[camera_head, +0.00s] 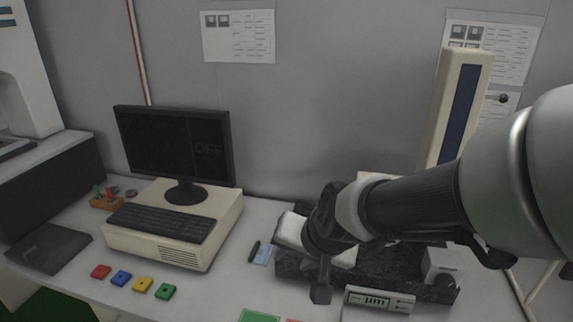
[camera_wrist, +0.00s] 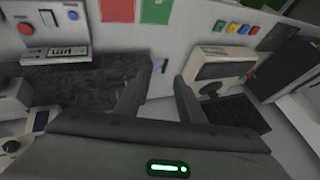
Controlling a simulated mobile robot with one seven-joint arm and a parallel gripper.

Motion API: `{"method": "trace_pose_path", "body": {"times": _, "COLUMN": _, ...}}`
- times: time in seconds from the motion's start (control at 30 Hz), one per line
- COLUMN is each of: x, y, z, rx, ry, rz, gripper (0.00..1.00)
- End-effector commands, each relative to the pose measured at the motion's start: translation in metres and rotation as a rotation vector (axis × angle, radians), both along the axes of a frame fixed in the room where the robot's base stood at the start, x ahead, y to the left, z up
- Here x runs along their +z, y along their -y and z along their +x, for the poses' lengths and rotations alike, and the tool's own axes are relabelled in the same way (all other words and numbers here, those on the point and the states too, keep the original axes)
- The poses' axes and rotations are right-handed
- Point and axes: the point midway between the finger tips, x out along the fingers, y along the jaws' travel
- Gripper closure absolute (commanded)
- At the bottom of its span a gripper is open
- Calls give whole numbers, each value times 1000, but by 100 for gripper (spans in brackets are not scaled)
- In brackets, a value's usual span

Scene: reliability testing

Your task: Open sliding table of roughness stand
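The roughness stand has a dark speckled base (camera_head: 400,262) and a tall beige column with a blue strip (camera_head: 455,110). The base also shows left of the fingers in the wrist view (camera_wrist: 85,88). My gripper (camera_head: 320,292) hangs at the base's left end in the head view. In the wrist view my gripper (camera_wrist: 158,92) has its two dark fingers spread apart, with nothing seen between them. My arm hides much of the stand, and I cannot clearly make out the sliding table or its handle.
A readout box marked µm (camera_head: 378,302) stands at the base's front. A small blue-white object (camera_head: 262,254) lies between case and stand.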

Motion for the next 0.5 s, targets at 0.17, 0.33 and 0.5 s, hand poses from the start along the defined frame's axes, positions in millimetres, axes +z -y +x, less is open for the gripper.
{"method": "trace_pose_path", "body": {"times": 0.17, "x": -116, "y": -27, "z": 31, "rx": -190, "ry": -8, "rz": 20, "gripper": 64}}
{"method": "trace_pose_path", "body": {"times": 0.33, "x": -207, "y": -18, "z": 46, "rx": -373, "ry": 90, "rz": -68, "gripper": 64}}
{"method": "trace_pose_path", "body": {"times": 0.5, "x": -265, "y": 13, "z": 54, "rx": -483, "ry": 315, "rz": -216, "gripper": 64}}
